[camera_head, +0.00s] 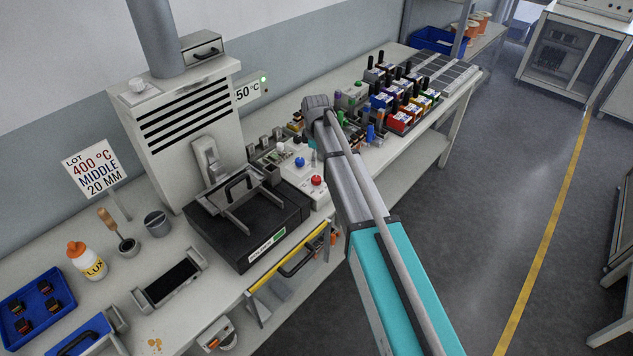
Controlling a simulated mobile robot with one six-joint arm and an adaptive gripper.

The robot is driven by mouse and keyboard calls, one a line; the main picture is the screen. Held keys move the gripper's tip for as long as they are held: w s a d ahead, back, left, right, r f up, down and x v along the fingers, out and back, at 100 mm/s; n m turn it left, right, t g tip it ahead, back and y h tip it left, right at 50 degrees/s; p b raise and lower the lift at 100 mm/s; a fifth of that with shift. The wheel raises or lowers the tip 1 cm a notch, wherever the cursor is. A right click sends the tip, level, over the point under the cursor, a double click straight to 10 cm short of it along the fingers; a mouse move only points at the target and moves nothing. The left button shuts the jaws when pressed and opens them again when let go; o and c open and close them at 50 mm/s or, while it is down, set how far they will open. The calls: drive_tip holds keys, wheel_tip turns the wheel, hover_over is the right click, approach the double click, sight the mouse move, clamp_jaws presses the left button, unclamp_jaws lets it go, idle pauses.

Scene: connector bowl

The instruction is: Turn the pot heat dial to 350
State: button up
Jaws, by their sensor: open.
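A black pot unit (248,222) sits on the bench, left of my arm, with metal rails and a handle on top. A label with a green patch (265,246) is on its front. I cannot pick out the pot heat dial for certain. A lot sign (94,166) at left reads 400 °C, middle, 20 mm. A partly covered sign (251,90) behind shows "50 °C". My arm reaches over the bench's front edge; its gripper is not visible.
A white vented tower (190,115) with a pipe stands behind the pot. An orange-capped bottle (86,260), grey cup (157,223) and blue tray (35,308) are left. Coloured connector bins (402,112) crowd the right bench. The floor (490,190) at right is open.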

sight(316, 177)
drive_tip(key=shift+f+b, duration=4.35)
drive_tip(key=shift+f, duration=0.3)
clamp_jaws()
